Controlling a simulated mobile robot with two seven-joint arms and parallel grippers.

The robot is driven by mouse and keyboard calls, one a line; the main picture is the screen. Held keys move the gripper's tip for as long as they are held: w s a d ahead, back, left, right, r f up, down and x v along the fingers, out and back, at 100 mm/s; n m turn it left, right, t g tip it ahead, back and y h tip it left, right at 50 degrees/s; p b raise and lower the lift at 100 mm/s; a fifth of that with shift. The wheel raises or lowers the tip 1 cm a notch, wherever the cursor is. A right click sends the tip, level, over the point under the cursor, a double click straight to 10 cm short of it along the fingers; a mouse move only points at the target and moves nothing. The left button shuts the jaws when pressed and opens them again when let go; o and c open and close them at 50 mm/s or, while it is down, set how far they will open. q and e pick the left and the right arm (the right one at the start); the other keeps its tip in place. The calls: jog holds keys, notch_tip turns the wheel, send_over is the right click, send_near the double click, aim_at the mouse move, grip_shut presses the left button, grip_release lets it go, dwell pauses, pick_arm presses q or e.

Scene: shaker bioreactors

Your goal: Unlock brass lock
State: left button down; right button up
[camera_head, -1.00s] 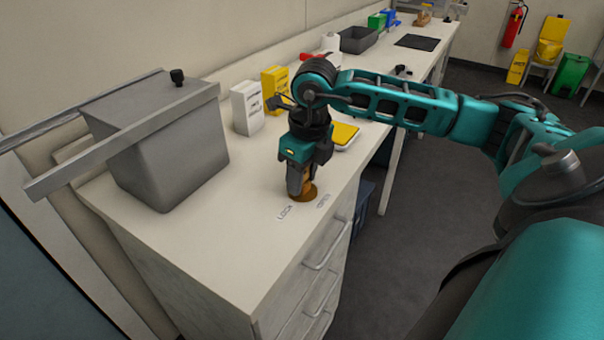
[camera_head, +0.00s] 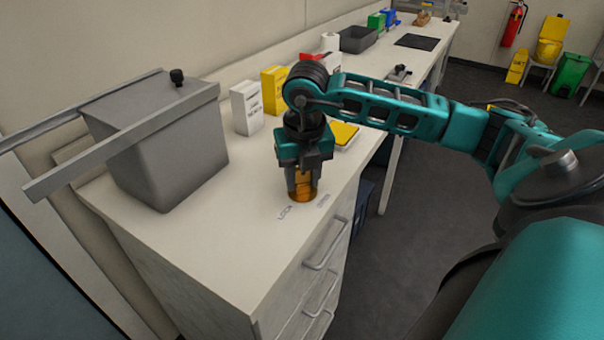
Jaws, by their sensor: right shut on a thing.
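The brass lock (camera_head: 303,195) is a round, orange-gold piece on the white counter, close to its right edge. Two small printed labels lie on the counter in front of it; the left one seems to read LOCK, and the right one (camera_head: 323,199) is too small to read surely. My right gripper (camera_head: 302,190) points straight down and is shut on the brass lock, its fingers on either side of it. The fingers hide part of the lock's upper side. My left gripper is not in view.
A large grey bin with metal rails (camera_head: 165,150) stands at the left of the counter (camera_head: 225,250). White (camera_head: 246,107) and yellow (camera_head: 274,90) boxes stand behind my gripper. A yellow-topped item (camera_head: 344,134) lies just right of it. The counter's front part is clear.

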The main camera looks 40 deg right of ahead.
jog(key=shift+s+a+f+m, duration=0.1)
jog(key=shift+s+f+m, duration=0.1)
jog(key=shift+f+m, duration=0.1)
jog(key=m, duration=0.4)
jog(key=shift+m+g+p, duration=0.3)
jog(key=shift+m+p, duration=0.05)
jog(key=shift+m, duration=0.05)
